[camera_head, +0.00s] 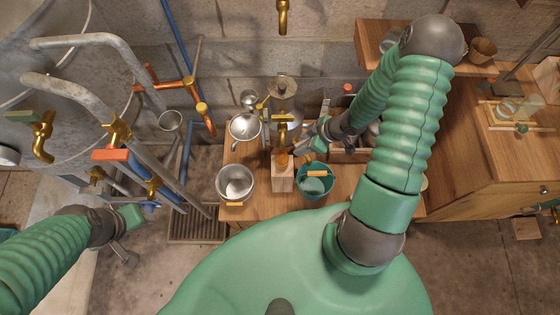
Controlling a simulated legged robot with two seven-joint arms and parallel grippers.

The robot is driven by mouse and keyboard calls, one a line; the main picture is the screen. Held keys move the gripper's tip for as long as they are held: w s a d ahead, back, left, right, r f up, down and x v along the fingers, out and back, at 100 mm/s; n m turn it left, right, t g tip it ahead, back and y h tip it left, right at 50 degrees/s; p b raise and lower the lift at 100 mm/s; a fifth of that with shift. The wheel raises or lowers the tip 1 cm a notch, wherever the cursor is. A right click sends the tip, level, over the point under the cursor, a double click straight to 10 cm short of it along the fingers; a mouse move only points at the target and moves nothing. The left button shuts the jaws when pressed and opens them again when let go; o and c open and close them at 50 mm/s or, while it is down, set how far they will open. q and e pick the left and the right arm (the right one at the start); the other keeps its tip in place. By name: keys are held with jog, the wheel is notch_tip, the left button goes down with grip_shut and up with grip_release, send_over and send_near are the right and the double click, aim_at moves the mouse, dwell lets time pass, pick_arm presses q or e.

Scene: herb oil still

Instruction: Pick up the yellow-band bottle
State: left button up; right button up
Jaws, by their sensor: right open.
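A small amber vessel (283,158) stands on a pale wooden block (282,180) below a brass tap. It may be the yellow-band bottle, but I cannot make out a band. My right gripper (301,150) is open, just right of the amber vessel and close to it. I cannot tell whether it touches. My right arm hides part of the table behind it. My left gripper (126,236) hangs at the lower left, away from the table, and its jaw opening is unclear.
A steel pot (235,183) stands left of the block and a teal bucket (315,181) right of it. A metal funnel-like vessel (245,127) is behind the pot. Pipes and brass taps crowd the left. A wooden cabinet (470,150) stands at the right.

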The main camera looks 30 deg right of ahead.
jog(key=b, duration=0.2)
send_near(283, 153)
notch_tip(283, 153, down, 2)
jog(key=w, duration=0.2)
jog(key=f, duration=0.1)
jog(key=a+f, duration=0.1)
jog(key=f, duration=0.1)
jog(key=w+a+f, duration=0.1)
jog(key=shift+a+f, duration=0.15)
jog(key=shift+f, duration=0.25)
jog(key=shift+w+f, duration=0.2)
jog(key=shift+f, duration=0.1)
jog(key=shift+r, duration=0.1)
jog(key=c, duration=0.4)
pick_arm(q)
jog(key=x, duration=0.3)
jog(key=shift+s+f, duration=0.25)
jog(key=shift+s, duration=0.05)
pick_arm(e)
grip_shut()
